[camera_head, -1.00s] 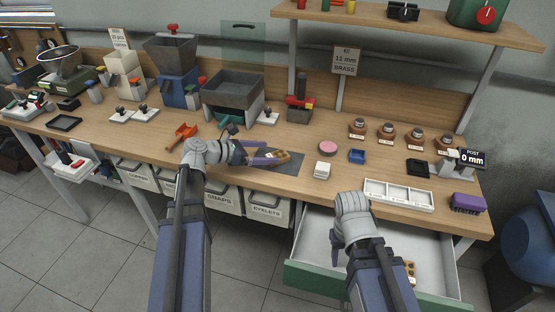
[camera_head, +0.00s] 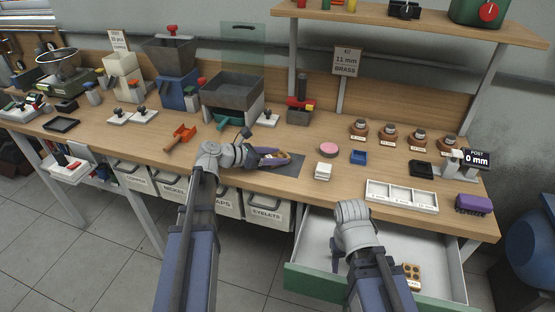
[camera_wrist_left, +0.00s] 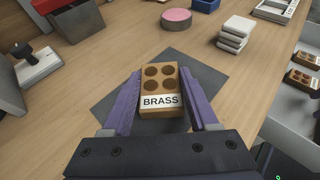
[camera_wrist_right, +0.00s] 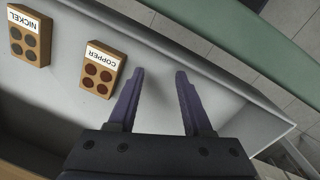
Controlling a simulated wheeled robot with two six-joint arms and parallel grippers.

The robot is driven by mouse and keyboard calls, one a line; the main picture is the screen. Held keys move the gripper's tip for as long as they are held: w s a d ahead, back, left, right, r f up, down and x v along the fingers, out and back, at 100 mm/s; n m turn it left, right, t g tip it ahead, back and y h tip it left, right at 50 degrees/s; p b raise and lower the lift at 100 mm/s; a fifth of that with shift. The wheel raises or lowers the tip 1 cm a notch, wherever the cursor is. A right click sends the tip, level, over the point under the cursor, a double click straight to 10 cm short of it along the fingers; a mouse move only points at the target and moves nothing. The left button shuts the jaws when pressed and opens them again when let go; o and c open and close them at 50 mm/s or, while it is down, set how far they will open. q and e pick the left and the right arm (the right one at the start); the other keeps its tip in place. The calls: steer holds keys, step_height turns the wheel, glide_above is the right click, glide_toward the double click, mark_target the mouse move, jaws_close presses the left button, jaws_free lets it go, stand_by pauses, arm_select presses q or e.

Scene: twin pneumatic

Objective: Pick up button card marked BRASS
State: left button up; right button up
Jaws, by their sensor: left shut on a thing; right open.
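The button card marked BRASS (camera_wrist_left: 161,101) is a tan block with dark round holes and a white label. In the left wrist view it lies between the purple fingers of my left gripper (camera_wrist_left: 159,72), over the dark grey mat (camera_wrist_left: 108,103). My left gripper is shut on its sides. In the head view my left gripper (camera_head: 275,158) largely hides the card. My right gripper (camera_wrist_right: 160,73) is open and empty over the open drawer. The COPPER card (camera_wrist_right: 98,75) and NICKEL card (camera_wrist_right: 30,35) lie in the drawer to its left in the right wrist view.
The open drawer (camera_head: 312,238) juts out below the bench front. A white stack (camera_head: 323,171), pink disc (camera_head: 330,147), blue tray (camera_head: 358,157) and white divided tray (camera_head: 402,196) stand right of the mat. An orange scoop (camera_head: 183,134) lies to the left.

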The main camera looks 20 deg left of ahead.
arm_select(q)
jaws_close()
steer(key=shift+r, duration=0.15)
arm_select(e)
steer(key=shift+r, duration=0.15)
arm_select(q)
step_height(320, 180, up, 10)
steer(key=p, duration=1)
arm_select(e)
step_height(320, 180, up, 10)
